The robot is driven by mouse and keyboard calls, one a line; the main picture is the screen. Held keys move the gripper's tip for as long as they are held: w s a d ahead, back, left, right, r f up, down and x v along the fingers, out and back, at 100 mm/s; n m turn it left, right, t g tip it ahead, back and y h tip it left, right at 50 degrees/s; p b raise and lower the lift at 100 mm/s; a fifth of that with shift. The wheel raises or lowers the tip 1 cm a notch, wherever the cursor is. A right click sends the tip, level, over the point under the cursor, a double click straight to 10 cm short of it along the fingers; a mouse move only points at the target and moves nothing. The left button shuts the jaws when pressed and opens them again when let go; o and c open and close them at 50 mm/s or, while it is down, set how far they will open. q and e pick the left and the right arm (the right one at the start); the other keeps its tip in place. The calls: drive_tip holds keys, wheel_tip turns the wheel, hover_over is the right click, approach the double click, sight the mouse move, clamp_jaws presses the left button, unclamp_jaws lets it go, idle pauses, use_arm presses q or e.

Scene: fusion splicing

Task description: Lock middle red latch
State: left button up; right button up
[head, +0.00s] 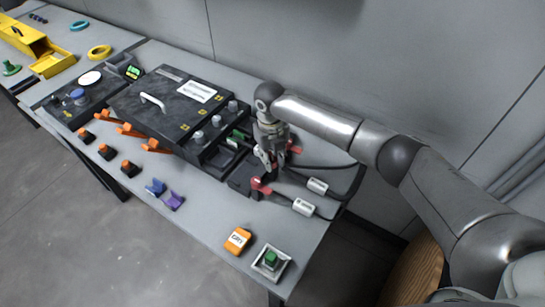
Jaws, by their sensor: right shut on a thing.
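My right gripper (270,168) points down over the cable block (243,180) at the right end of the black machine (177,103). It is shut at the middle of the row of red latches, and it hides the middle red latch almost wholly. One red latch (293,147) shows just behind the gripper. Another red latch (262,187) shows in front of it, at the near end of the row. Whether the middle latch is up or down cannot be seen. My left gripper is out of view.
Black cables with white labelled sleeves (304,207) run right from the block. An orange box (238,240) and a green button in a white tray (271,262) stand at the near table corner. Orange, blue and purple clips (173,200) line the front edge.

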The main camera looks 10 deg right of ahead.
sight(271, 159)
idle(0.4)
drive_tip(key=o, duration=1)
drive_tip(key=shift+o, duration=0.2)
drive_tip(key=shift+r, duration=0.1)
wheel_tip(271, 159, up, 12)
drive_tip(key=shift+a, duration=0.2)
